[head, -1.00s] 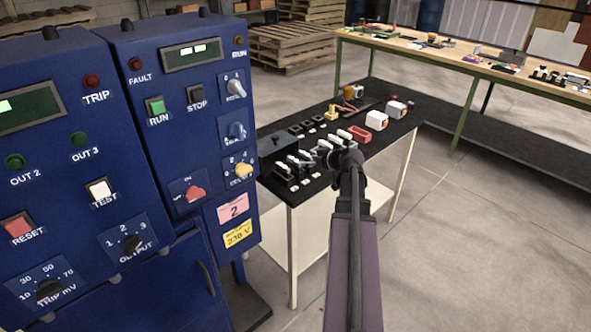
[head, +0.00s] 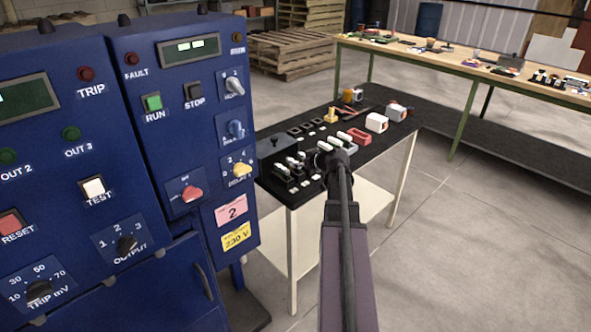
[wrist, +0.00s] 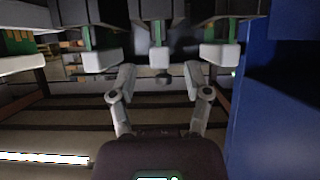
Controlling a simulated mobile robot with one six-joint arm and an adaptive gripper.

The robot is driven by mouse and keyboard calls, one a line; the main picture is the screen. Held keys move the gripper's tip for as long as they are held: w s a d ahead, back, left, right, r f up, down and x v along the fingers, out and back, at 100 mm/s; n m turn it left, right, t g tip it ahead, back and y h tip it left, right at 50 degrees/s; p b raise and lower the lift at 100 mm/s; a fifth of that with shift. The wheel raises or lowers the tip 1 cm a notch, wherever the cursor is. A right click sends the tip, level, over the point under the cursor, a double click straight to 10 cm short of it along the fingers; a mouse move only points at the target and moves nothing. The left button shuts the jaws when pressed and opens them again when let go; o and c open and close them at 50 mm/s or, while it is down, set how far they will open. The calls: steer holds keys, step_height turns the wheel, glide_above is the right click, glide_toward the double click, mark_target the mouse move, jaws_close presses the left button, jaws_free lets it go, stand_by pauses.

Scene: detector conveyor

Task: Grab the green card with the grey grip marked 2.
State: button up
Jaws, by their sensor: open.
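Several green cards with pale grey grips hang in a row across the top of the wrist view. The middle card's grip (wrist: 160,58) lies ahead of my gripper (wrist: 160,80), roughly centred between its two spread fingertips. I see no contact with it. One grip (wrist: 100,60) is to its left and another (wrist: 220,55) to its right, each near a fingertip. No number is readable, so I cannot tell which grip is marked 2. In the head view my arm reaches to the black table (head: 372,140) by the pale grips (head: 300,156), and hides my fingertips.
A blue control cabinet (head: 215,110) stands close to the left; a blue wall (wrist: 270,110) fills the wrist view's right side. A red tray (head: 358,136) and white boxes (head: 377,122) are farther along the table. A long workbench (head: 450,62) stands behind.

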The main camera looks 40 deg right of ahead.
mark_target(293, 161)
steer(key=shift+b+x, duration=0.7)
steer(key=shift+x, duration=1.25)
jaws_close()
